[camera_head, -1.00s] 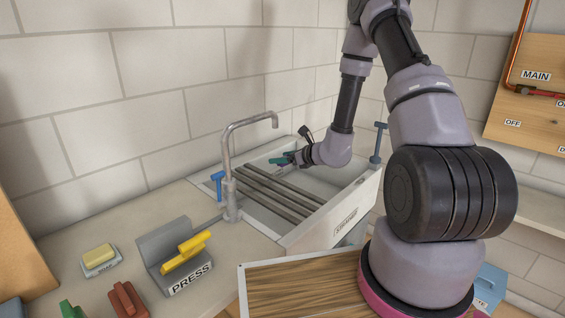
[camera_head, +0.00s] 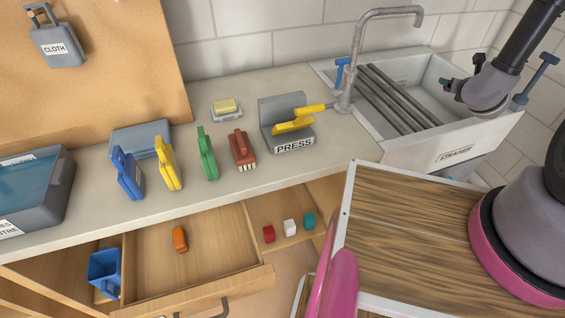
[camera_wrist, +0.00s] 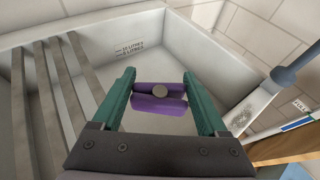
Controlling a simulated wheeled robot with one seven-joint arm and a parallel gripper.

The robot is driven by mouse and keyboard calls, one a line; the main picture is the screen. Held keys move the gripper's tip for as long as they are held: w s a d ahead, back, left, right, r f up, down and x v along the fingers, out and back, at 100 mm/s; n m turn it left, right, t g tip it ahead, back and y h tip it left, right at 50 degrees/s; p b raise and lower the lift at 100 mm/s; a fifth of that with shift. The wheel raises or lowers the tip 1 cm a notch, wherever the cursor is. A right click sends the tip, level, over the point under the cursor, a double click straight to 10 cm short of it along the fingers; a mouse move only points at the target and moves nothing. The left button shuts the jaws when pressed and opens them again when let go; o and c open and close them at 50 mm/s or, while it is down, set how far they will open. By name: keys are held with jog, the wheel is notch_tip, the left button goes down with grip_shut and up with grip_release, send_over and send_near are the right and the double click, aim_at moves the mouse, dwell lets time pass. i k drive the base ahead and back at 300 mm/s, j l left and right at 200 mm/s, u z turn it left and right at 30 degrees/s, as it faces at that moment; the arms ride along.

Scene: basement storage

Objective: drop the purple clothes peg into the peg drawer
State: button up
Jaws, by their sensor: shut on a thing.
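The purple clothes peg (camera_wrist: 160,105) lies crosswise between the green fingertips of my gripper (camera_wrist: 160,97), which is shut on it. In the head view my gripper (camera_head: 447,83) is over the sink at the right; the peg cannot be made out there. A wooden drawer (camera_head: 206,289) stands pulled out under the counter at lower left, open at the top, with an orange object (camera_head: 180,239) inside. Its front label is cut off, so I cannot read whether it is the peg drawer. My gripper is far to its right.
The sink (camera_head: 440,146) has bars and a tap (camera_head: 352,55). Small red, white and teal blocks (camera_head: 290,228) lie in an open space right of the drawer. A wood-topped surface (camera_head: 400,225) is nearer me.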

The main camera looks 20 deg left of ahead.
aim_at(219, 252)
jog(key=k+z, duration=0.15)
jog(key=k, duration=0.55)
jog(key=k+j+z, duration=0.1)
jog(key=k+j, duration=0.25)
jog(key=j, duration=0.2)
jog(key=k+j+z, duration=0.1)
jog(key=k+j, duration=0.25)
jog(key=j, duration=0.2)
jog(key=k+j+z, duration=0.1)
jog(key=k+j, duration=0.25)
jog(key=j, duration=0.15)
jog(key=k+j, duration=0.15)
jog(key=j, duration=0.25)
jog(key=k+j, duration=0.15)
jog(key=j, duration=0.25)
jog(key=k+j+z, duration=0.1)
jog(key=j, duration=0.3)
jog(key=k+j, duration=0.15)
jog(key=j, duration=0.2)
